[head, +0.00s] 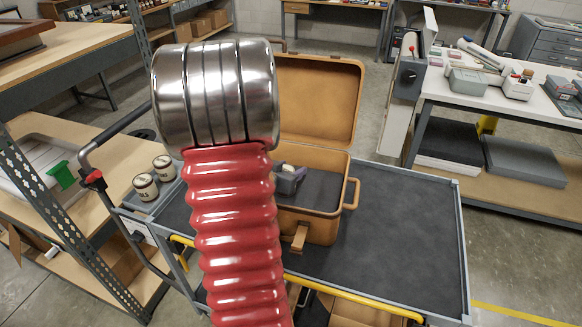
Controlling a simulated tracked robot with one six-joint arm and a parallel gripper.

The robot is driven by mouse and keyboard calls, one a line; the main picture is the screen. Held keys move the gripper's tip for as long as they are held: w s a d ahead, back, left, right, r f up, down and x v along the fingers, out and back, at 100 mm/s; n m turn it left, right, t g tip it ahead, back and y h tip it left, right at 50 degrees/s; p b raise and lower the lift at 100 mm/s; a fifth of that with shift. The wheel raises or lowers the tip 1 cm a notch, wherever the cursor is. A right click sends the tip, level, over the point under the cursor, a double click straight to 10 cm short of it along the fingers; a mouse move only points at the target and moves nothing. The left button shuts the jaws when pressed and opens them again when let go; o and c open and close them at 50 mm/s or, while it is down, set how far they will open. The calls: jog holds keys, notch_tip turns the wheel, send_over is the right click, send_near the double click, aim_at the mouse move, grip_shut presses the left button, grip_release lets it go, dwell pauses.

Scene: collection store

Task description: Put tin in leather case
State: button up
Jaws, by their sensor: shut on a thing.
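The tan leather case (318,232) stands open on the cart, its lid (318,100) upright at the back and its inside lined in dark grey. A small grey item (288,181) with a purplish part shows inside the case, partly cut off by my arm; I cannot tell what it is. My gripper does not show.
The dark cart top (405,230) is clear right of the case, with a raised pale rim. A wooden shelf unit (95,58) stands close on the left. A white workbench (505,95) with boxes and tools stands on the right. My arm hides the cart's middle left.

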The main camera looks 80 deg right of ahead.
jog(key=o, duration=1.3)
jog(key=shift+w+a+r, duration=0.1)
jog(key=shift+a+r, duration=0.2)
jog(key=shift+a, duration=0.1)
jog(key=v, duration=1.1)
jog(key=shift+w+d, duration=0.1)
jog(key=shift+w, duration=0.05)
